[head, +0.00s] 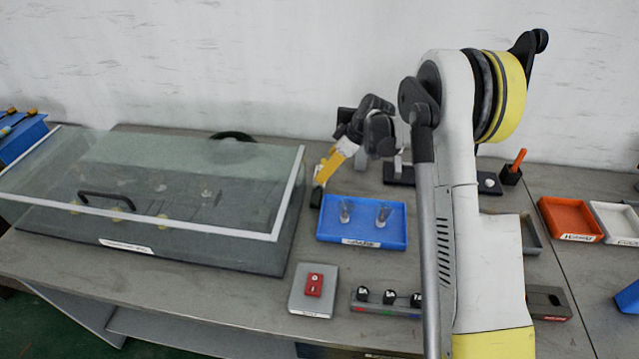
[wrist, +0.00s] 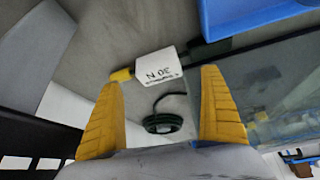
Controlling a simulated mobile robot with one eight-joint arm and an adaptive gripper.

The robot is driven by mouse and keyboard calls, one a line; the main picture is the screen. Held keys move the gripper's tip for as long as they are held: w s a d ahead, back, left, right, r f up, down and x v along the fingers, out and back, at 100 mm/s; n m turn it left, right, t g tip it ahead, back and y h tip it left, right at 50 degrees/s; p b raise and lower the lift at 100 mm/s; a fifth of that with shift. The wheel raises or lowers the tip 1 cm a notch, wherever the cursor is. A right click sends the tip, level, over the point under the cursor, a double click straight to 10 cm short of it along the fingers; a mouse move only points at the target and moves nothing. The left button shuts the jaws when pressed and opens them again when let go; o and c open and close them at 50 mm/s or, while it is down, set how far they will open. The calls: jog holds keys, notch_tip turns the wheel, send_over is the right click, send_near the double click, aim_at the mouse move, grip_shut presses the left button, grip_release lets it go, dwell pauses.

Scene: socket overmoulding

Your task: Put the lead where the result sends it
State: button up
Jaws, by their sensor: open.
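My gripper (head: 328,170) is open, over the bench just left of the blue tray; it also shows in the wrist view (wrist: 160,82). Beyond and between its yellow fingers is a white block (wrist: 158,67) marked "30 N", with a yellow end on its left and a dark green piece (wrist: 210,48) at its right. I cannot tell whether the fingers touch it. A dark green coiled cable (wrist: 164,123), apparently the lead, lies on the bench beyond the fingers; the coil (head: 232,135) shows behind the case in the head view. Any result display is not readable.
A glass-lidded case (head: 190,245) fills the left bench. A blue tray (head: 375,240) holds two clear cups. An orange tray (head: 570,220) and a white tray (head: 615,222) lie right, beyond my arm.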

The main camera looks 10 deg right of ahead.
jog(key=b+x, duration=0.1)
jog(key=x, duration=0.3)
jog(key=shift+d+f, duration=0.1)
jog(key=c, duration=1.4)
jog(key=shift+c, duration=0.2)
notch_tip(320, 180, up, 18)
jog(key=p, duration=0.5)
jog(key=shift+p, duration=0.4)
